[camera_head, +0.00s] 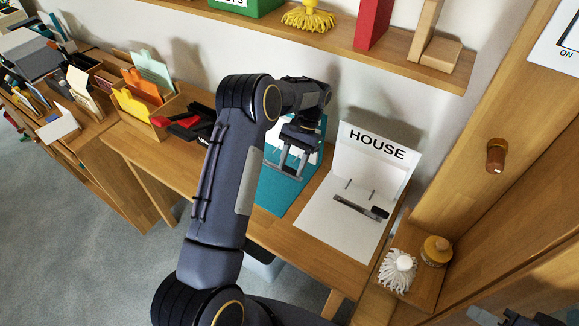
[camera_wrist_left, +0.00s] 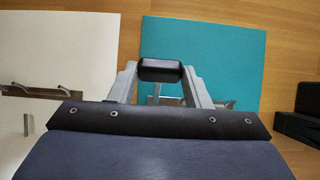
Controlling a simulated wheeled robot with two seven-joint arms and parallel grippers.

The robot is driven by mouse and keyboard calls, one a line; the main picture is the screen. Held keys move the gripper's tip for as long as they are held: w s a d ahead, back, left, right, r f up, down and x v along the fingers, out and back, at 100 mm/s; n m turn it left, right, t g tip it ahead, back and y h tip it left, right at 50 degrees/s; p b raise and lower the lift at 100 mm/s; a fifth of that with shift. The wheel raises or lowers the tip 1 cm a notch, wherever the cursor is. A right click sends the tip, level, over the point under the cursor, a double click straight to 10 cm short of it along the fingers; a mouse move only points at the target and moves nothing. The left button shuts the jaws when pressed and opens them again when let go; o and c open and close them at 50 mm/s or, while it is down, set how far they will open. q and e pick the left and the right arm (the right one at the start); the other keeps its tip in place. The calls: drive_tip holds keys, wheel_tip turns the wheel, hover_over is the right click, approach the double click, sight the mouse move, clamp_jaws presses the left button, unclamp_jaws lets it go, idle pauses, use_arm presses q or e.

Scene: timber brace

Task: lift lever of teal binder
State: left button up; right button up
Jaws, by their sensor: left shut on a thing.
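The teal binder (camera_head: 279,193) lies open on the wooden desk, its cover standing against the wall. Its teal inside also shows in the left wrist view (camera_wrist_left: 225,62). My left gripper (camera_head: 286,160) is over the binder, mostly in front of its mechanism. In the left wrist view the fingers (camera_wrist_left: 160,75) are shut on the dark end of the binder's lever (camera_wrist_left: 160,70). The rest of the lever is largely hidden by the fingers. How far it is raised I cannot tell. Part of my right gripper (camera_head: 507,316) may show at the bottom right edge, cut off.
A white binder labelled HOUSE (camera_head: 330,222) lies open beside the teal one, its dark lever (camera_head: 362,207) lying flat. Black and red items (camera_head: 189,126) and a wooden organiser (camera_head: 147,104) are left. A small shelf with brushes (camera_head: 400,268) is right. A wall shelf (camera_head: 390,47) hangs above.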

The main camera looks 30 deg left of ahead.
use_arm(q)
drive_tip(key=shift+w, duration=0.5)
drive_tip(key=shift+d, duration=0.1)
drive_tip(key=o, duration=1.4)
drive_tip(key=shift+w+f, duration=0.15)
drive_tip(key=v, duration=0.7)
drive_tip(key=shift+w+r+b, duration=0.1)
drive_tip(key=shift+r+b, duration=0.2)
drive_tip(key=shift+r, duration=0.15)
